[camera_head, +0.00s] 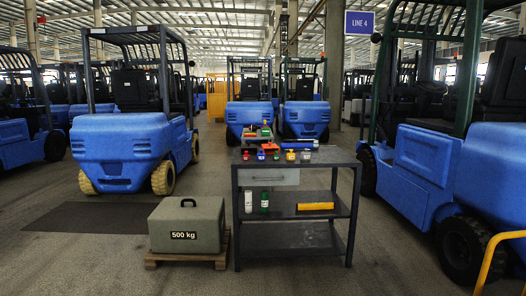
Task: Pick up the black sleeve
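I cannot make out a black sleeve in the head view. A dark metal workbench (338,157) stands ahead, a little right of the middle. Several small red, blue, yellow, green and white items lie on its top, too small to tell apart. Something orange-red (270,146) lies among them. Neither of my grippers is in view.
A grey block marked 500 kg (187,226) sits on a wooden pallet (155,258) left of the bench. The middle shelf holds a white bottle (248,202), a green bottle (264,203) and a yellow item (315,206). Blue forklifts (120,150) stand around. The front floor is clear.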

